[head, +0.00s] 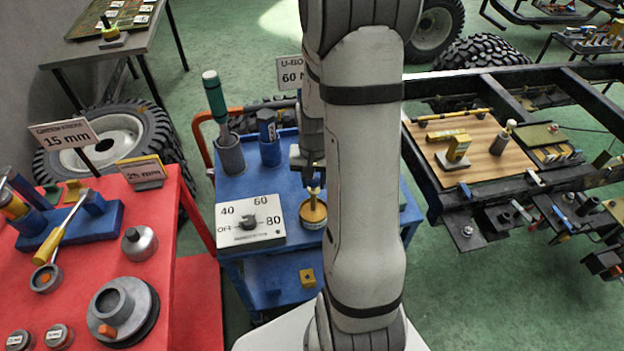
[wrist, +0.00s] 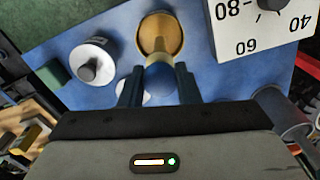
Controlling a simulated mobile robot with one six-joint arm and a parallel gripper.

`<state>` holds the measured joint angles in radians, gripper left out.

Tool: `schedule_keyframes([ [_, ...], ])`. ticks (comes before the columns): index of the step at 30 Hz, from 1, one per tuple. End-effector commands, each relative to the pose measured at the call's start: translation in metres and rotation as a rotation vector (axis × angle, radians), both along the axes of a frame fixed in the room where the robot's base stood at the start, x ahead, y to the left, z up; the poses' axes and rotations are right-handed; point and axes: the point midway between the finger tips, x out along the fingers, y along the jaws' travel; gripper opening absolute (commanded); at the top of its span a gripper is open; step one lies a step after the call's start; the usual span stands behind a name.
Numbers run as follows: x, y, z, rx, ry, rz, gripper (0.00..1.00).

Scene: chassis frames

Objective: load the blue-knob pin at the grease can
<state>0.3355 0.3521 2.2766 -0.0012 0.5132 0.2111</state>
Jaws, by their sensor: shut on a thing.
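The grease can (head: 313,215), a low round tin with yellow-tan contents, stands on the blue cart top beside the white dial box. It also shows in the wrist view (wrist: 148,38). My gripper (head: 313,186) is above the can, pointing down, with its fingers closed on the blue-knob pin. The blue knob (wrist: 160,82) sits between the two fingertips in the wrist view (wrist: 159,84). The pin's pale shank (head: 313,200) points down at the can's opening. I cannot tell whether its tip touches the grease. My arm hides part of the cart to the right.
The white dial box (head: 250,220) is just left of the can. A green-handled tool (head: 214,95) and a blue-capped holder (head: 268,140) stand behind on the cart. The red table (head: 190,290) is at left. The chassis frame (head: 430,180) with a wooden board (head: 490,165) is at right.

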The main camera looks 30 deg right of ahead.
Motion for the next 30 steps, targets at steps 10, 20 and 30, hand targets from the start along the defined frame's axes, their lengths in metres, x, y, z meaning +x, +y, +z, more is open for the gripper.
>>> schedule_keyframes([
  [10, 0.0003, 0.0004, -0.0043, 0.000, 0.000, 0.001, 0.07],
  [20, 0.0003, 0.0006, -0.0083, 0.000, 0.000, 0.002, 0.07],
  [30, 0.0004, 0.0009, -0.0086, 0.000, 0.000, 0.002, 0.07],
])
